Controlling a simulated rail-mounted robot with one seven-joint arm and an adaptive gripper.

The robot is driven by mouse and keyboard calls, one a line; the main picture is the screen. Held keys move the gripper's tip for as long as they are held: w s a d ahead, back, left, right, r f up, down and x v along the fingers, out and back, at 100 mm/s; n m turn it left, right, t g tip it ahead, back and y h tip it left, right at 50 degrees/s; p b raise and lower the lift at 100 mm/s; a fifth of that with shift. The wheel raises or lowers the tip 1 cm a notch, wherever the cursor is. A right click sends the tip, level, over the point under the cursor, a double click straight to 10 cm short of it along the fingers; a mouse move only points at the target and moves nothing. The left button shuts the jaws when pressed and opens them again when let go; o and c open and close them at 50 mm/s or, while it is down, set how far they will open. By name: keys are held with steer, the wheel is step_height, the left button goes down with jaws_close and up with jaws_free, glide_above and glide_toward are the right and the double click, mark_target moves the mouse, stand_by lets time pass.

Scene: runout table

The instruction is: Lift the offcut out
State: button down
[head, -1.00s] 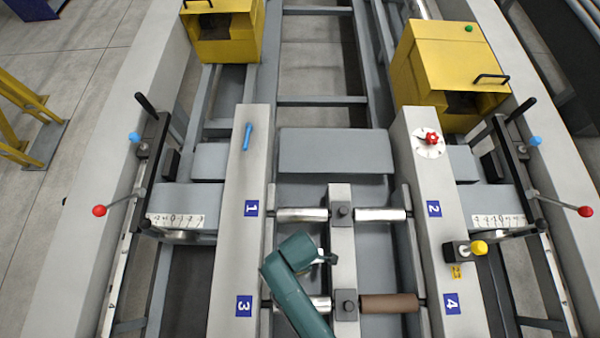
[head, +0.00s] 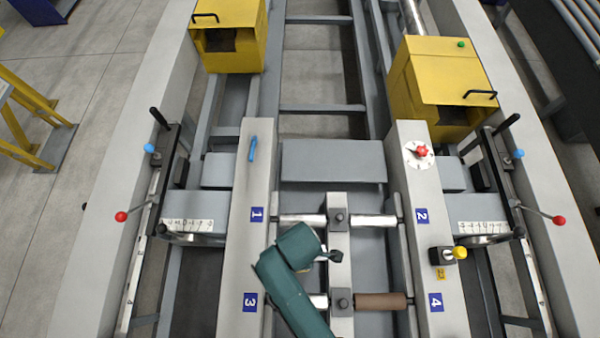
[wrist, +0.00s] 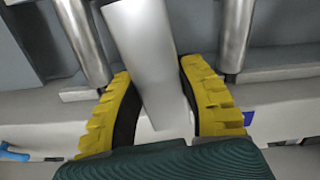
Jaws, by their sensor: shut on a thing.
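In the wrist view, a flat grey metal piece, which looks like the offcut (wrist: 148,58), lies between the two yellow-padded fingers of my gripper (wrist: 163,108). The gripper is shut on it. The piece runs from the top edge of the picture down between the pads.
Steel rollers lie either side of the offcut, one on the left (wrist: 82,42) and one on the right (wrist: 235,35). A brown roller (head: 381,301) is beside plate 4. A central rail (head: 339,255) stands right of my arm. Yellow housings (head: 228,38) stand farther back.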

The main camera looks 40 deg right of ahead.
steer(key=shift+r+p, duration=2.7)
steer(key=shift+p, duration=0.1)
